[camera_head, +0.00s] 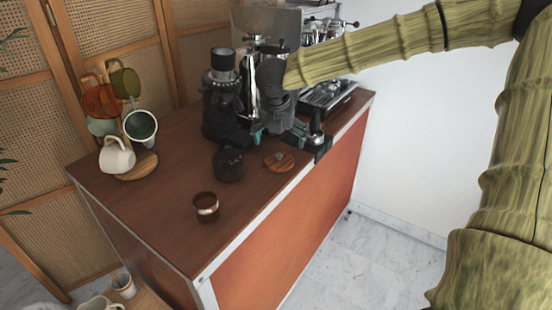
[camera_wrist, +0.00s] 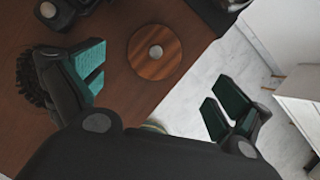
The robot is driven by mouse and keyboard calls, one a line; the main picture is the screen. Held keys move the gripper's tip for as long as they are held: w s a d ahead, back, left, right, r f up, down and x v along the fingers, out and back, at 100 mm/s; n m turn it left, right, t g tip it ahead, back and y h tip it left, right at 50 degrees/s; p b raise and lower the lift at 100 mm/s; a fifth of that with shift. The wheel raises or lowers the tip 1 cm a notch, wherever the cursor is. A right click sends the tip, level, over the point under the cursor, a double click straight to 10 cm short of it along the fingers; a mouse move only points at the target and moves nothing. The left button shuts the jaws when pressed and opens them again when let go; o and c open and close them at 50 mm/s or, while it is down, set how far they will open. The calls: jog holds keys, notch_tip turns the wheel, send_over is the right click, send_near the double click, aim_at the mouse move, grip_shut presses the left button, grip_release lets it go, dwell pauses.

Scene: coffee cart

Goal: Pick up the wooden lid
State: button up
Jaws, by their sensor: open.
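The wooden lid (camera_head: 279,161) is a round striped brown disc with a small light knob. It lies flat on the brown cart top (camera_head: 165,205), close to the front edge. My gripper (camera_head: 268,134) is beyond it in the head view, above the cart. In the wrist view the lid (camera_wrist: 148,67) shows ahead between the two spread teal-padded fingers, apart from both. My gripper (camera_wrist: 160,86) is open and empty there. The exact height of the fingers above the lid cannot be told.
A dark jar (camera_head: 228,164) stands left of the lid, and a small brown cup (camera_head: 206,207) stands nearer. A black grinder (camera_head: 222,100) stands behind. Mugs hang on a stand at the left.

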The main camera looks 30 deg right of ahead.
aim_at(279, 155)
jog(key=x, duration=0.4)
jog(key=shift+w+a+f, duration=0.15)
jog(key=shift+w+a, duration=0.2)
jog(key=shift+d+f, duration=0.2)
jog(key=shift+f, duration=0.1)
jog(key=shift+p+x, duration=0.6)
jog(key=shift+x, duration=1.8)
jog(key=shift+w+d+r, duration=0.1)
jog(key=c, duration=0.9)
